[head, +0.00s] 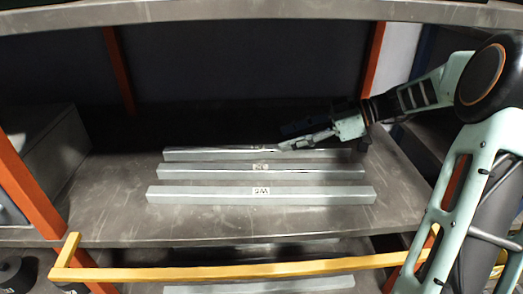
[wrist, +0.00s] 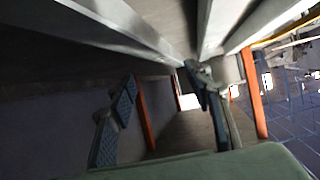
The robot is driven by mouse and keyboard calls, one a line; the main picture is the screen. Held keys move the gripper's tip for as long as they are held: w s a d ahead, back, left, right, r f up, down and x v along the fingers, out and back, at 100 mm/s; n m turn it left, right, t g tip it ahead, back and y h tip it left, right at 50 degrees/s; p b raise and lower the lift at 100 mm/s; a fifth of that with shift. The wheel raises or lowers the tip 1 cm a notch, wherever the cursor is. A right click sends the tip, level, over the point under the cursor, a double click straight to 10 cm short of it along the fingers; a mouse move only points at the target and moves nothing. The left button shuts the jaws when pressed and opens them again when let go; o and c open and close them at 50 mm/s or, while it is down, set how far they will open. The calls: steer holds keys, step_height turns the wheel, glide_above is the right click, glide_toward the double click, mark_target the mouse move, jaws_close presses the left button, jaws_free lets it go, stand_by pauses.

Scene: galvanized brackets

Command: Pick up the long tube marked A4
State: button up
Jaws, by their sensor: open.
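Three long grey square tubes lie side by side across the shelf in the head view: a front tube (head: 210,195), a middle tube (head: 210,174) and a back tube (head: 205,155). The front tube's label looks like W5 or similar. The middle label is too small to read, and the back one is dark and unclear, so I cannot tell which is A4. My gripper (head: 290,145) is open and empty at the back tube, near its middle, reaching in from the right. In the wrist view, my open fingers (wrist: 160,77) are apart below a long tube (wrist: 125,28); contact is unclear.
The shelf board (head: 110,205) has free room left of the tubes. A grey box (head: 50,150) stands at the left. Orange posts (head: 120,70) frame the rack. A yellow bar (head: 220,271) crosses in front, with more tubes on a level below. Another shelf is overhead.

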mark_target(257, 147)
steer(key=x, duration=0.8)
jaws_close()
steer(key=shift+r, duration=0.1)
stand_by(0.4)
